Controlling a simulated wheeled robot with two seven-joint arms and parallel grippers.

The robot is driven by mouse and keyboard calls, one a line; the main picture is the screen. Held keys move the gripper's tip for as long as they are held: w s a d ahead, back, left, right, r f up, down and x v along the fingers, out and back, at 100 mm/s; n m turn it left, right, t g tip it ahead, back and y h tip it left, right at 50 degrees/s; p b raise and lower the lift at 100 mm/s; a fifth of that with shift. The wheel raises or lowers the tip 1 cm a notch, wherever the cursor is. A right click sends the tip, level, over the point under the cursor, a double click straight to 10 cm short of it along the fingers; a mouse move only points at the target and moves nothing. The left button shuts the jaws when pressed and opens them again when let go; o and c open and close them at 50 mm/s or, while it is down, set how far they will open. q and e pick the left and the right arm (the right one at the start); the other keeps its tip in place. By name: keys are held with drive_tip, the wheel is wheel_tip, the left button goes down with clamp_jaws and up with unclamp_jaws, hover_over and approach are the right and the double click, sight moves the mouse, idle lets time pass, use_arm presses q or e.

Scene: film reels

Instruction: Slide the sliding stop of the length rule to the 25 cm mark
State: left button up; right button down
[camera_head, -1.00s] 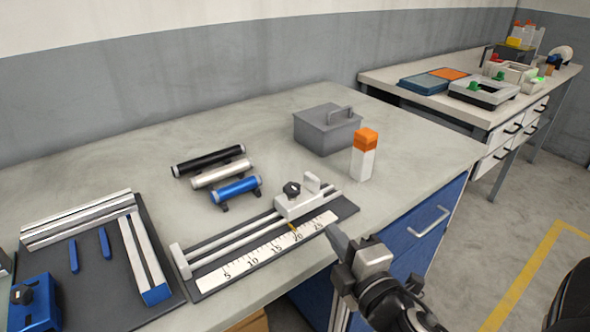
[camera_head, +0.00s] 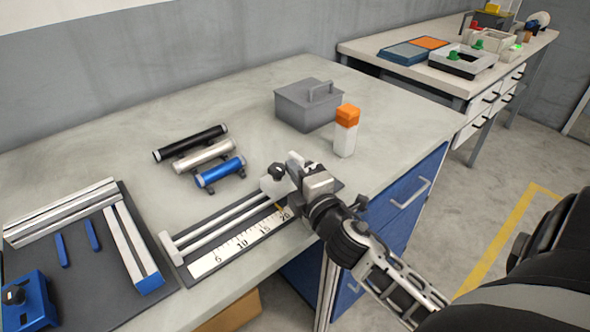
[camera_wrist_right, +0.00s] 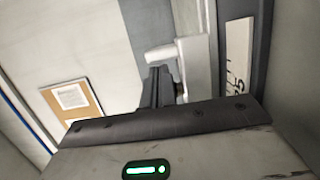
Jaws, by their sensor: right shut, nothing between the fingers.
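The length rule (camera_head: 204,266) lies near the front edge of the workbench, with two rails and a white scale. Its pale sliding stop (camera_head: 272,188), with a black knob, sits at the right part of the rails. A small orange pointer (camera_head: 279,208) shows just short of the 20 mark. My right gripper (camera_head: 296,163) is shut and empty, right beside the stop, covering the right end of the rule and the 25 mark. In the right wrist view, the shut fingers (camera_wrist_right: 158,88) are close to a pale part of the stop (camera_wrist_right: 163,55); contact cannot be told.
A grey lidded box (camera_head: 308,106) and an orange-capped white bottle (camera_head: 345,132) stand behind the gripper. Black, silver and blue cylinders (camera_head: 205,158) lie behind the rule. A dark board (camera_head: 75,273) with metal rails lies left of it. Bare bench lies right of the bottle.

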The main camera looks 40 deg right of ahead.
drive_tip(key=d, duration=0.4)
drive_tip(key=shift+w+d+p, duration=0.2)
drive_tip(key=shift+d+p, duration=0.1)
drive_tip(key=shift+d, duration=0.1)
drive_tip(key=shift+s+a, duration=0.1)
